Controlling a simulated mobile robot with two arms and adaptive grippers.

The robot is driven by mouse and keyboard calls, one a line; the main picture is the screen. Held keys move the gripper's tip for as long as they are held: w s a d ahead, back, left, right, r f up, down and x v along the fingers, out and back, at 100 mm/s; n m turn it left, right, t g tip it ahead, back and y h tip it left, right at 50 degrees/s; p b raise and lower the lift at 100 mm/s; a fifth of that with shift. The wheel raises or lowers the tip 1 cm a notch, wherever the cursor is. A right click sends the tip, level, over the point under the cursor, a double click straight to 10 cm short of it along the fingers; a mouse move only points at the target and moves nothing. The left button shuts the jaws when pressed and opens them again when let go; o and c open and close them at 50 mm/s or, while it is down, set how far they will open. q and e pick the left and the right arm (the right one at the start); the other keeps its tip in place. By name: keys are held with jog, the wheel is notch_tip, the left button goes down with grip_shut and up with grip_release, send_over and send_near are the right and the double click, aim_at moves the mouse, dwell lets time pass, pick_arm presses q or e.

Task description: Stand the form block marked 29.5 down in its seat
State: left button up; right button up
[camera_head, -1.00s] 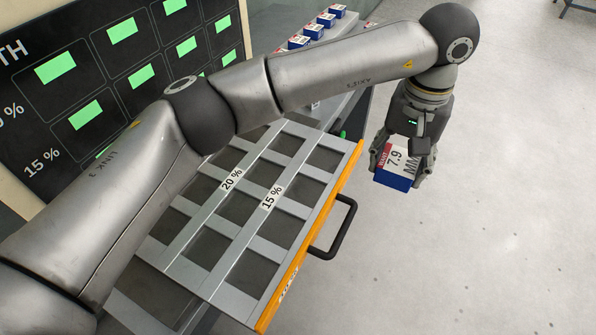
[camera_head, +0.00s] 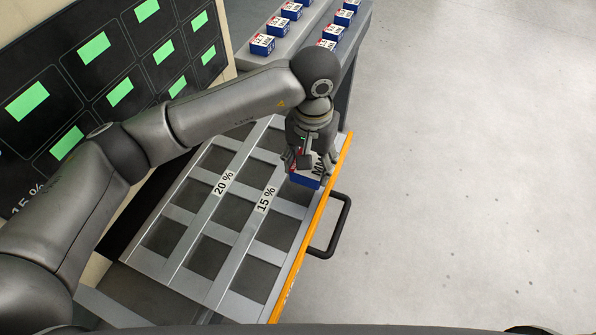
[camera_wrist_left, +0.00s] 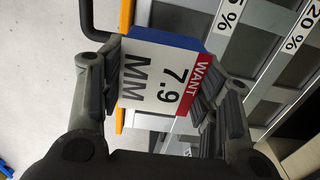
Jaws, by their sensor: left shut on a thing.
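My left gripper (camera_head: 313,160) is shut on a blue block (camera_head: 305,179) with a white and red label. In the left wrist view the label of this block (camera_wrist_left: 158,78) reads "WANT 7.9 MM", and the fingers (camera_wrist_left: 163,88) press on its two sides. The gripper holds it over the right, orange-edged side of the pulled-out drawer (camera_head: 193,238), near the upper end; whether it touches the drawer is unclear. The drawer has rows of dark square seats with "20 %" and "15 %" strips. I cannot read a 29.5 mark on any block. My right gripper is not in view.
Several blue labelled blocks (camera_head: 278,26) stand on a grey bench (camera_head: 283,50) at the back. A black panel (camera_head: 62,80) with green rectangles rises at left. The drawer's black handle (camera_head: 341,228) sticks out to the right over open floor.

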aim_at(299, 190)
pick_arm(q)
jog(key=shift+s+a+f, duration=0.1)
jog(key=shift+a+f, duration=0.3)
jog(key=shift+a, duration=0.05)
jog(key=shift+a+f, duration=0.15)
jog(key=shift+f, duration=0.15)
jog(key=shift+a+f+p, duration=0.2)
jog(key=shift+p, duration=0.1)
jog(key=f+p, duration=0.2)
jog(key=shift+a+f, duration=0.3)
jog(key=shift+a, duration=0.05)
jog(key=shift+f, duration=0.7)
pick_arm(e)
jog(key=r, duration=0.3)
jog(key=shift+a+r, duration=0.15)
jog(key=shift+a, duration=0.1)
pick_arm(q)
jog(key=shift+f, duration=0.2)
jog(key=o, duration=1.1)
jog(key=shift+r, duration=0.1)
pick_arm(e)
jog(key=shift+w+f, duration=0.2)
pick_arm(q)
jog(key=shift+o, duration=0.2)
